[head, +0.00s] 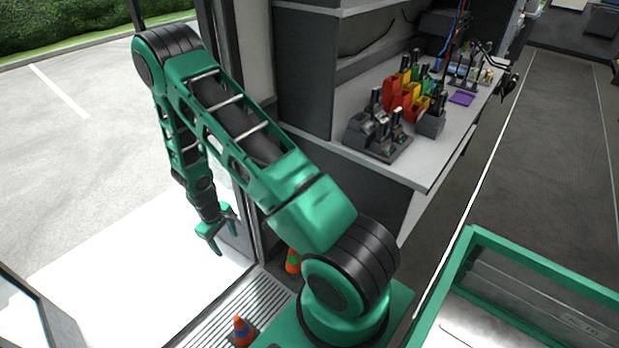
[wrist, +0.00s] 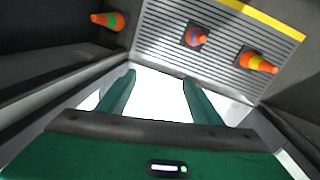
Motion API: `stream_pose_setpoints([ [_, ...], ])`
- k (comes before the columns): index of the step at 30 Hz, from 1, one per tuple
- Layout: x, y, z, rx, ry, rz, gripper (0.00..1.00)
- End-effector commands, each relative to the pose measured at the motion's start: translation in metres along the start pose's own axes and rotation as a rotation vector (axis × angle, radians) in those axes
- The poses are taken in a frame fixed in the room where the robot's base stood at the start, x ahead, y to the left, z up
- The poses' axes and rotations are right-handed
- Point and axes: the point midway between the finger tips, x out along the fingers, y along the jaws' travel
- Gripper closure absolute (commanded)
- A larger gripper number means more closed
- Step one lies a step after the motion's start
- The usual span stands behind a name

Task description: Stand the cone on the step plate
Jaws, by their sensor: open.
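The step plate (head: 215,318) is a silver ribbed panel inside the doorway, with a yellow edge strip in the wrist view (wrist: 165,50). A cone with a green band (head: 292,262) stands off the plate, on dark floor, and shows at upper left in the wrist view (wrist: 108,20). A cone with a blue band (head: 241,331) stands on the plate (wrist: 196,37). A cone with a yellow band (wrist: 258,62) is on the plate's right part, seen only in the wrist view. My gripper (head: 226,240) is open and empty, hanging at the doorway, apart from all cones (wrist: 158,77).
A door frame (head: 228,120) rises behind my arm, and bright ground lies outside. A workbench (head: 440,150) with coloured bins (head: 405,92) and a dark radio charger (head: 378,138) stands right of the doorway. A green-rimmed tray (head: 540,262) is at lower right. The aisle floor (head: 560,150) is clear.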

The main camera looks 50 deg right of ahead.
Motion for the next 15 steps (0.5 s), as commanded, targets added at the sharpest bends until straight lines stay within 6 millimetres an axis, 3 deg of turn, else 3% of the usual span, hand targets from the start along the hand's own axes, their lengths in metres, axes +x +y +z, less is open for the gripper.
stream_pose_setpoints([
  [1, -0.026, 0.013, 0.0, 0.025, 0.005, 0.009, 0.41],
  [3, -0.056, 0.027, 0.004, 0.056, 0.002, 0.017, 0.41],
  [8, -0.123, 0.056, 0.024, 0.137, -0.006, 0.033, 0.41],
  [15, -0.214, 0.087, 0.069, 0.262, -0.015, 0.041, 0.41],
])
